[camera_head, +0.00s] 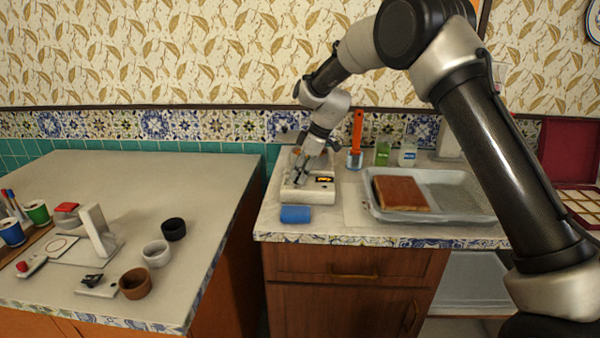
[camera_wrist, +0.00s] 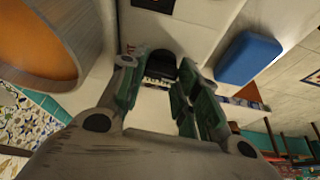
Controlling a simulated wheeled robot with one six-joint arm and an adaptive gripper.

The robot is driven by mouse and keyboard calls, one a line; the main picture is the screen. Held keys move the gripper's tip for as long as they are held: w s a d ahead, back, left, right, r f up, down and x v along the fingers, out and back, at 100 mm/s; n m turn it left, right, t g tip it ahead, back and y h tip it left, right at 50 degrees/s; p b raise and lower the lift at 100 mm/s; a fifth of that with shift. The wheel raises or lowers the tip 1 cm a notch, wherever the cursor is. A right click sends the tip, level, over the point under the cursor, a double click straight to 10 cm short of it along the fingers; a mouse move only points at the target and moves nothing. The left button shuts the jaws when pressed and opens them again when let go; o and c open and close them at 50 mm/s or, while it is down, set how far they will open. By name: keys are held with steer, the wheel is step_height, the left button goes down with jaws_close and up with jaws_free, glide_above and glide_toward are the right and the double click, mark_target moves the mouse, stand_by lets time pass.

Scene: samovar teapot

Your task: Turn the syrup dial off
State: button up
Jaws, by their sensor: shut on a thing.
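A white box-shaped unit (camera_head: 308,193) with a small lit orange display (camera_head: 325,179) stands on the counter at the centre of the head view. My gripper (camera_head: 301,178) is over its left part, pointing down. In the wrist view, the fingers of my gripper (camera_wrist: 158,88) are on either side of a black dial (camera_wrist: 161,66) on the pale housing and are shut on it. The fingers hide part of the dial, and I cannot read its setting.
A blue block (camera_head: 295,214) lies in front of the unit; it also shows in the wrist view (camera_wrist: 249,57). An orange-handled tool (camera_head: 356,135), bottles and a grey tray (camera_head: 445,214) with a brown slab (camera_head: 400,193) stand to the right. A round orange-brown thing (camera_wrist: 35,40) is close by.

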steer(key=shift+n, duration=0.5)
steer(key=o, duration=1)
steer(key=v, duration=1.2)
steer(key=shift+w, duration=0.2)
